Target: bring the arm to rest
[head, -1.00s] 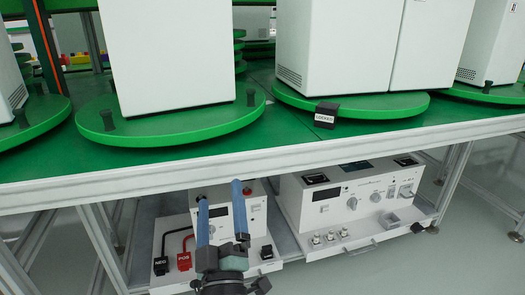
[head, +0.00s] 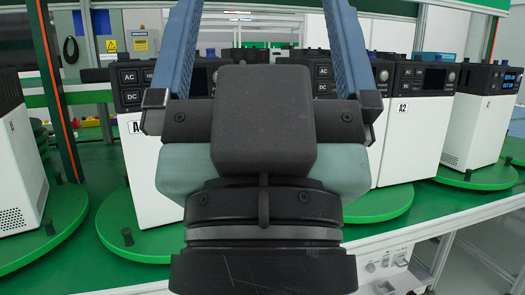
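My gripper (head: 262,45) is large in the head view, close to the camera and in front of the line. Its two blue fingers point up and stand wide apart. No object shows between the fingers near the palm; the fingertips run out of the top of the picture. The gripper body hides the middle of the bench behind it.
White power units with black tops stand on green turntables (head: 382,212): one at left of centre (head: 150,188), one marked A2 (head: 412,138), one at far right (head: 478,125). An orange-striped post (head: 57,95) stands left. Test instruments (head: 395,262) sit below the bench.

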